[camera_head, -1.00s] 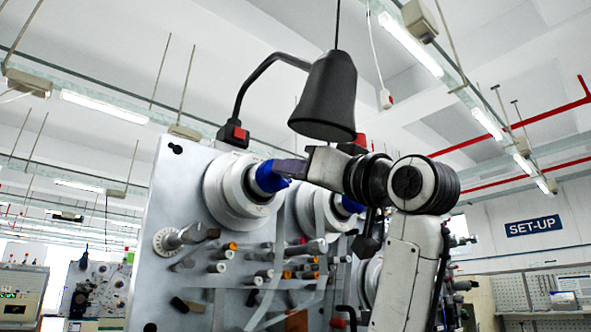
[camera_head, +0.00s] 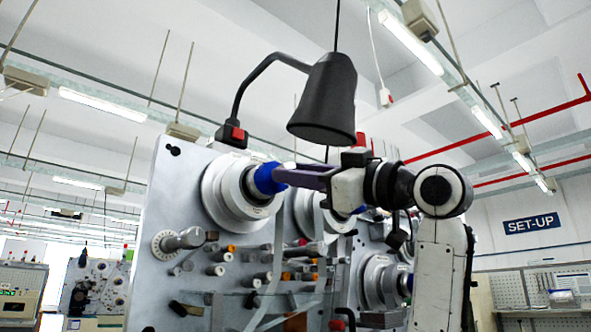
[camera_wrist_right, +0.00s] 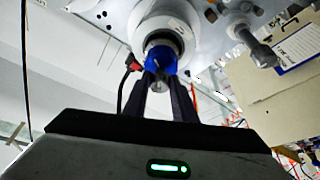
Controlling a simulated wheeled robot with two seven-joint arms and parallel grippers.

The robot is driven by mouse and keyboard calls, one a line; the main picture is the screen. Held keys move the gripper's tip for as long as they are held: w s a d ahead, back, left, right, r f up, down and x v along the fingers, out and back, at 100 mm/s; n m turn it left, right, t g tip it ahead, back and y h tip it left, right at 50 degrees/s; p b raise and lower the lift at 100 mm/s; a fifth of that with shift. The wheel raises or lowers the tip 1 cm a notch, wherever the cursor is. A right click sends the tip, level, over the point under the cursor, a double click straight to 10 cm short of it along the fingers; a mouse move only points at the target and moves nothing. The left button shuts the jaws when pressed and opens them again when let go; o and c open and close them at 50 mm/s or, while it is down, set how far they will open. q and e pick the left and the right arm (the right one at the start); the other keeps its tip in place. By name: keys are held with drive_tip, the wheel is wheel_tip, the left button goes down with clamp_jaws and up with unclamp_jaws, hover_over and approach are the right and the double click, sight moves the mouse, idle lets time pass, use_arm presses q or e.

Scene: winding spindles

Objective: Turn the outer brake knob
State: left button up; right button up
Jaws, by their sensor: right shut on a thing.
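A blue knob (camera_head: 266,178) sits at the end of the nearest white spindle (camera_head: 232,193), high on the grey machine panel. My right gripper (camera_head: 281,175) reaches it from the right, and its dark fingers are shut on the knob. In the right wrist view the same blue knob (camera_wrist_right: 161,58) shows between the two fingers (camera_wrist_right: 162,76), with the white spindle flange (camera_wrist_right: 160,28) behind it. The fingers and wrist partly hide a second spindle behind (camera_head: 303,212). My left gripper is not in view.
A black lamp (camera_head: 325,98) hangs just above my right gripper. Several rollers and guide pins (camera_head: 218,255) stick out of the panel below the knob, with a tape strip (camera_head: 277,262) running down. A dialled knob (camera_head: 170,243) sits lower left.

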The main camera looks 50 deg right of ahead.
drive_tip(key=n+g+y, duration=0.1)
drive_tip(key=n, duration=0.2)
drive_tip(key=n+g+y, duration=0.1)
drive_tip(key=n, duration=0.3)
drive_tip(key=n+g+y, duration=0.1)
drive_tip(key=n, duration=0.2)
drive_tip(key=shift+s+d+r, duration=0.1)
drive_tip(key=shift+d+r, duration=0.1)
drive_tip(key=shift+r, duration=0.15)
drive_tip(key=shift+n, duration=0.4)
drive_tip(key=o, duration=1)
drive_tip(key=shift+o, duration=0.2)
drive_tip(key=b+v, duration=0.1)
drive_tip(key=v, duration=0.9)
drive_tip(key=shift+s, duration=0.15)
drive_tip(key=shift+d+r, duration=0.1)
